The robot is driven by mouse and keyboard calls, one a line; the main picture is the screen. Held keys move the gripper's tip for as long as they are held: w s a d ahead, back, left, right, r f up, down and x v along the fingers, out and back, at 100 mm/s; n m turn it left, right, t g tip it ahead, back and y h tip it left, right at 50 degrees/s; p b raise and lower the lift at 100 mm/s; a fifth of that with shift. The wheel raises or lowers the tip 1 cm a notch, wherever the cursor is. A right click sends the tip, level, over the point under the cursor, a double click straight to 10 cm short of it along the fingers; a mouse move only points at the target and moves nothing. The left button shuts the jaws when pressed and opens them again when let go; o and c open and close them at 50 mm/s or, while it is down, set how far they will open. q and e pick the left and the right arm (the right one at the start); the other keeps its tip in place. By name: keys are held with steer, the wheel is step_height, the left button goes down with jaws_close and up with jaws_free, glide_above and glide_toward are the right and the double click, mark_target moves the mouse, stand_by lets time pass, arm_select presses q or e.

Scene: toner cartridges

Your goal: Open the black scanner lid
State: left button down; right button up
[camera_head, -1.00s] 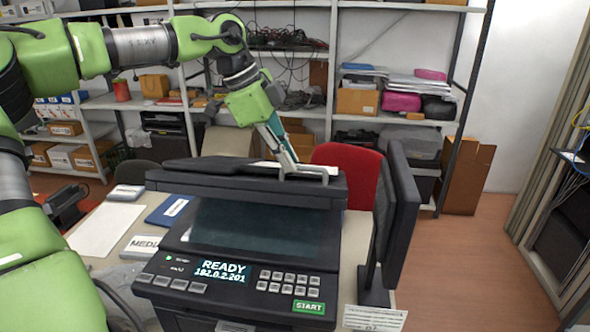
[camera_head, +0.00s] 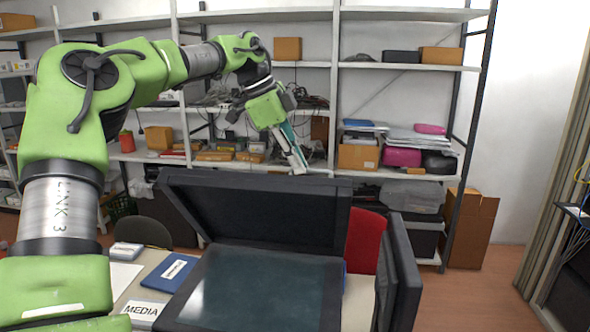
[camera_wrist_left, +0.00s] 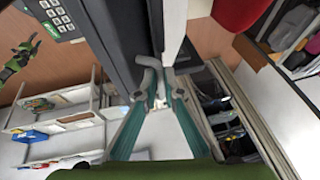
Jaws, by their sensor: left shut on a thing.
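The black scanner lid (camera_head: 255,212) stands tilted up, its underside facing me, hinged along the far side of the scanner. The dark scanner glass (camera_head: 262,290) lies bare below it. My left gripper (camera_head: 299,168) is at the lid's raised upper edge, right of its middle, and is shut on it. In the left wrist view the fingertips (camera_wrist_left: 150,75) come together at the edge of the dark lid (camera_wrist_left: 118,38). The exact contact is partly hidden by the lid in the head view. My right gripper is not in view.
A dark upright screen (camera_head: 398,270) stands close at the scanner's right. A blue folder (camera_head: 172,270) and a box marked MEDIA (camera_head: 143,312) lie on the table at the left. A red chair (camera_head: 366,240) and loaded shelves (camera_head: 410,66) are behind.

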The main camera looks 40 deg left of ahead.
arm_select(q)
steer(key=shift+w+a+r, duration=0.2)
steer(key=shift+w+a, duration=0.55)
steer(key=shift+w, duration=0.25)
steer(key=shift+w+a+r, duration=0.2)
steer(key=shift+w+a, duration=0.55)
steer(key=shift+w, duration=0.2)
steer(key=c, duration=2.2)
jaws_free()
steer(key=shift+w+f, duration=0.1)
steer(key=shift+w, duration=0.1)
steer(key=shift+o, duration=0.2)
steer(key=shift+w+a+f, duration=0.1)
steer(key=shift+w+a, duration=0.05)
steer(key=shift+w, duration=0.3)
